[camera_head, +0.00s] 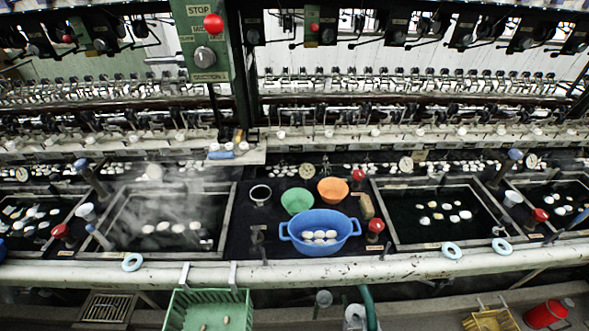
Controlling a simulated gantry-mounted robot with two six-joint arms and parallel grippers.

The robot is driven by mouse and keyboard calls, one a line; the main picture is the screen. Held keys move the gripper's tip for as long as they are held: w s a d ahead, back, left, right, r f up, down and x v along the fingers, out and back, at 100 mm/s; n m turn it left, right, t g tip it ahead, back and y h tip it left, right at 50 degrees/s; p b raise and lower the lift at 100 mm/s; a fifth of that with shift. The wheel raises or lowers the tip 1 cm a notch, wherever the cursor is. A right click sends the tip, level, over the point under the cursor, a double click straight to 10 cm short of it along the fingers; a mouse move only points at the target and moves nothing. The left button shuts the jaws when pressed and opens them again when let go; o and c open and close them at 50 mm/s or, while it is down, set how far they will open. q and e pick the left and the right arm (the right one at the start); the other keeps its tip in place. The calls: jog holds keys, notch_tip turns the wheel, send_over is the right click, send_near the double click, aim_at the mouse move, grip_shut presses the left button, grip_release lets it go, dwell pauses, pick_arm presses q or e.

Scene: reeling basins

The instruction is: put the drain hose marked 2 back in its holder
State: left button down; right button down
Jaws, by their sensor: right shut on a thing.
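A dark green drain hose (369,305) shows at the bottom edge, right of centre, below the front rail of the basins. Its upper end bends over and its lower part runs out of the picture. I cannot read a number on it. A small part of my right gripper (355,316) shows at the hose's left side, shut on the hose; its fingertips are hard to make out. A grey round fitting (323,298) stands left of the hose, apart from it; I cannot tell whether it is the holder. My left gripper is not in view.
A pale front rail (400,268) runs above the hose. A blue tub (285,236) and steaming basins lie behind the rail.

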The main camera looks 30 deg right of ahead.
jog(key=w+a+r+n+y, duration=0.1)
jog(key=a+r, duration=0.3)
jog(key=r, duration=0.5)
jog(key=w+a+r+n+t+y, duration=0.1)
jog(key=w+a+r, duration=0.3)
jog(key=r, duration=0.5)
jog(key=w+a+r+n+t+y, duration=0.1)
jog(key=w+a+r+n+y, duration=0.1)
jog(key=a+r, duration=0.3)
notch_tip(320, 180, up, 4)
jog(key=shift+w+a+r, duration=0.15)
jog(key=shift+w+a, duration=0.2)
jog(key=shift+w, duration=0.2)
